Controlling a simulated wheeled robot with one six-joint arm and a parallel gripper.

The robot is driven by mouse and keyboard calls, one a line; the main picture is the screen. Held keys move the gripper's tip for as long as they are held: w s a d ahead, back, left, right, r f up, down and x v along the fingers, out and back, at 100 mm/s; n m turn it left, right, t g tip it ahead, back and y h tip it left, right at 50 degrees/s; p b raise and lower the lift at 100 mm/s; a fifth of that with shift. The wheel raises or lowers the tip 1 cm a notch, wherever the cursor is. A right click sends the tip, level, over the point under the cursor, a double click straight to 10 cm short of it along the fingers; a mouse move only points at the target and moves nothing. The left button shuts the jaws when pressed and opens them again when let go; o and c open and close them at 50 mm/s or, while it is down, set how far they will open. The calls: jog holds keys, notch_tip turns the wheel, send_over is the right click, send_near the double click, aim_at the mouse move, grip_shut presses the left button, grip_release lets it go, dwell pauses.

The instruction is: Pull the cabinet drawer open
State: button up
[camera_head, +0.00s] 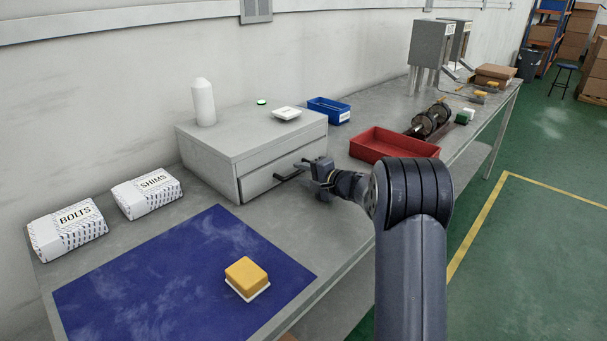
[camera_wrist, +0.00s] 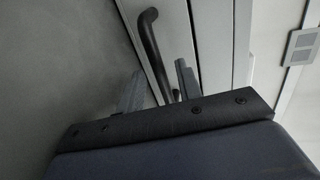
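The light grey cabinet (camera_head: 215,144) stands on the bench against the wall. Its drawer front (camera_head: 257,183) looks flush with the body, so the drawer looks closed. A dark bar handle (camera_head: 285,177) sticks out from the front; it also shows in the wrist view (camera_wrist: 151,42). My gripper (camera_head: 307,167) is right at the handle, in front of the drawer. In the wrist view its two fingers (camera_wrist: 159,68) are apart, with the bar running between them and some gap showing.
On the cabinet stand a white cylinder (camera_head: 203,102) and a white dish (camera_head: 286,113). A red tray (camera_head: 392,145) and a blue bin (camera_head: 329,110) lie to the right. A blue mat (camera_head: 150,285) with a yellow block (camera_head: 246,276) and two labelled packs (camera_head: 68,231) are at left.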

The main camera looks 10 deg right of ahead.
grip_shut()
jog(key=shift+s+d, duration=0.1)
dwell(0.5)
jog(key=shift+s+d+f+b, duration=0.15)
jog(key=shift+s+b, duration=0.05)
jog(key=shift+b, duration=0.15)
jog(key=f+b+v, duration=0.1)
jog(key=b+v, duration=0.2)
jog(key=v, duration=0.5)
jog(key=f+b+v, duration=0.2)
jog(key=b+v, duration=0.2)
jog(key=v, duration=0.4)
jog(key=s+f+b+v, duration=0.1)
jog(key=b+v, duration=0.3)
jog(key=v, duration=0.4)
jog(key=shift+d+f, duration=0.3)
jog(key=shift+f, duration=0.15)
jog(key=shift+s+d, duration=0.35)
jog(key=shift+s, duration=0.1)
